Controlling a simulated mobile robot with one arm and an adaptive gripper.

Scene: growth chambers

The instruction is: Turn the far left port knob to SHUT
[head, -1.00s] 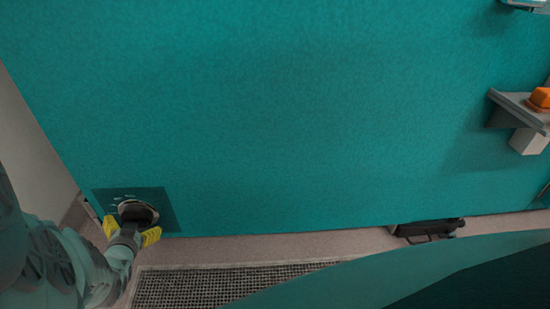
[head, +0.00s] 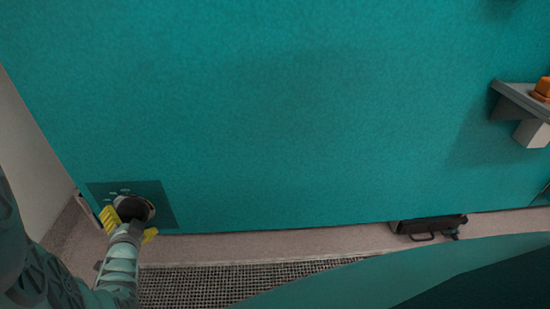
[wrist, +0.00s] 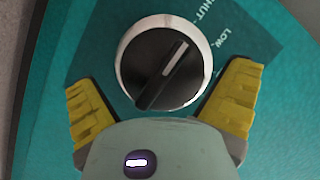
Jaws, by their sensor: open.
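The port knob (head: 143,207) is low on the left of the teal wall, on a darker square plate (head: 165,200) with small white marks. In the wrist view the knob (wrist: 158,75) is round and black with a pale rim. Its raised bar has a white line pointing up and right, towards the labels SHUT and LOW; I cannot tell exactly which. My gripper (wrist: 163,80) is open, with one yellow finger on each side of the knob and visible gaps to it. In the head view my gripper (head: 130,226) covers the knob's lower part.
A grey bracket (head: 518,100) with an orange block (head: 542,87) juts from the wall at the right. A dark object with a handle (head: 428,225) is at the wall's bottom edge. A floor grate (head: 200,285) lies below. A pale wall (head: 35,150) stands at the left.

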